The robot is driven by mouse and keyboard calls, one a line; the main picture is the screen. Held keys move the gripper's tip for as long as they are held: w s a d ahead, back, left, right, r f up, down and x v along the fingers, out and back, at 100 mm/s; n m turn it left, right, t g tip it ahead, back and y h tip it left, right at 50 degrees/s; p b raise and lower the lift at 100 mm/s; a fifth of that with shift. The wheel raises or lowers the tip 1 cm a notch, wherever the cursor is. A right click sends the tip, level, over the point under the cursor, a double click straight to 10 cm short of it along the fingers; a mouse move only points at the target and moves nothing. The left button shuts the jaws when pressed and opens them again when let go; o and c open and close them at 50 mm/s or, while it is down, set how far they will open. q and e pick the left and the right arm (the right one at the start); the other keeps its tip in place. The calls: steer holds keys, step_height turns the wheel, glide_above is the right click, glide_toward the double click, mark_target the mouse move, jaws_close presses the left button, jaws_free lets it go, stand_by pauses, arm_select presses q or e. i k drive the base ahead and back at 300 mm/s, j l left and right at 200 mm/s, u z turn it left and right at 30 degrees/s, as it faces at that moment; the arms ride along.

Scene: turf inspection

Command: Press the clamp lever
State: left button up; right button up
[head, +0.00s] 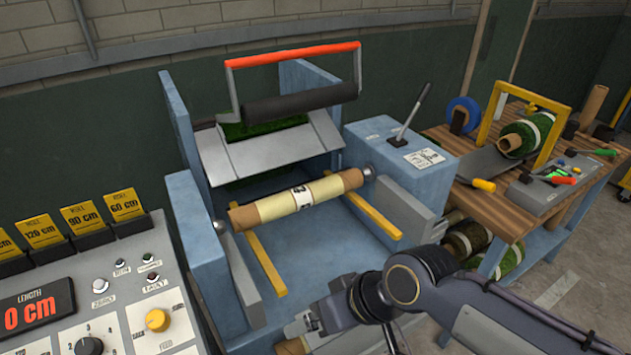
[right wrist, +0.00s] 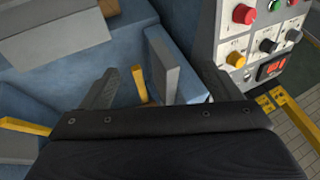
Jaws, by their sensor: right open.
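A lever (head: 413,114) with a thin metal rod and dark grip stands tilted on top of the blue housing (head: 375,140), right of the roller bay. I cannot tell from its marking whether it is the clamp lever. A red-orange handle bar (head: 292,54) spans the frame above the bay. My right gripper (head: 305,325) is low at the front of the bay, well apart from the lever and handle. In the right wrist view my right gripper (right wrist: 160,85) is open, with a yellow bar and a grey upright piece beyond its fingers. My left gripper is out of view.
A tan cardboard core (head: 297,199) lies across the bay above two yellow bars (head: 265,264). A control panel (head: 130,290) stands at the left. A wooden bench (head: 500,200) with a turf roll (head: 525,136) stands at the right. Blue side walls bound the bay.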

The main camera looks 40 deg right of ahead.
mark_target(421, 100)
steer(key=z, duration=0.45)
steer(key=l+z, duration=0.15)
steer(key=z, duration=0.25)
steer(key=k+l+z, duration=0.1)
steer(key=z, duration=0.35)
steer(key=l+z, duration=0.1)
steer(key=z, duration=0.3)
steer(key=i+l+u, duration=0.1)
steer(key=u, duration=0.6)
steer(key=i+l+u, duration=0.15)
steer(key=l+u, duration=0.2)
steer(key=l, duration=0.5)
steer(key=i+l+u, duration=0.1)
steer(key=l+u, duration=0.25)
steer(key=l, duration=1.25)
steer(key=i, duration=0.05)
